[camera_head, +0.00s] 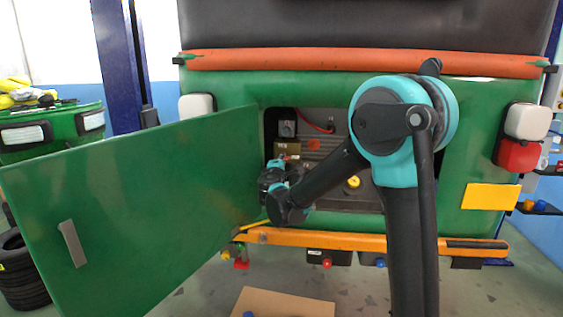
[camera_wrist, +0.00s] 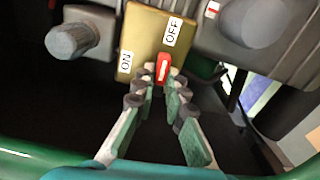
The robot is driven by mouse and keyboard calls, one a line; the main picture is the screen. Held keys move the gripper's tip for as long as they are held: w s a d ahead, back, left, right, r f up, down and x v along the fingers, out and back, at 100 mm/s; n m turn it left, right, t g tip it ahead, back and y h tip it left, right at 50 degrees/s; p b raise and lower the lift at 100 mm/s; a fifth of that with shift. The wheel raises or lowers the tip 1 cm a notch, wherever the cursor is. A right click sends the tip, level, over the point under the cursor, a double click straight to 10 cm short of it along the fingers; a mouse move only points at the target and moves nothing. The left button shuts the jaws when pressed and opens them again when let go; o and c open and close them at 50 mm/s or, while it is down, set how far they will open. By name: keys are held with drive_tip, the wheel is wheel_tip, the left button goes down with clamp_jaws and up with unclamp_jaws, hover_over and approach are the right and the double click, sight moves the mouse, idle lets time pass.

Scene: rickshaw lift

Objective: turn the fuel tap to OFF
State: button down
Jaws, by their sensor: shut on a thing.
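The fuel tap is a brass block (camera_wrist: 148,38) with a white ON label at its left and a white OFF label at its upper right. Its red lever (camera_wrist: 163,66) has a white stripe that runs nearly upright in the wrist view, roughly toward OFF. My gripper (camera_wrist: 164,82) is shut on the red lever, with one fingertip at each side, partly hiding its lower end. In the head view my gripper (camera_head: 277,163) is inside the open bay, just below the brass block (camera_head: 287,147). The lever is too small to read there.
A grey knob (camera_wrist: 72,40) sits left of the block, and a grey rounded housing (camera_wrist: 250,35) sits right of it. The green door (camera_head: 140,185) stands open at the left. An orange bumper (camera_head: 340,241) runs below the bay. A yellow cap (camera_head: 353,182) is inside the bay.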

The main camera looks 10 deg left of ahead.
drive_tip(key=shift+m, duration=0.5)
drive_tip(key=c, duration=1.6)
unclamp_jaws()
drive_tip(key=shift+o, duration=0.2)
drive_tip(key=shift+s, duration=0.1)
drive_tip(key=s, duration=1.1)
drive_tip(key=shift+s+a, duration=0.2)
drive_tip(key=shift+s, duration=0.15)
drive_tip(key=shift+d, duration=0.1)
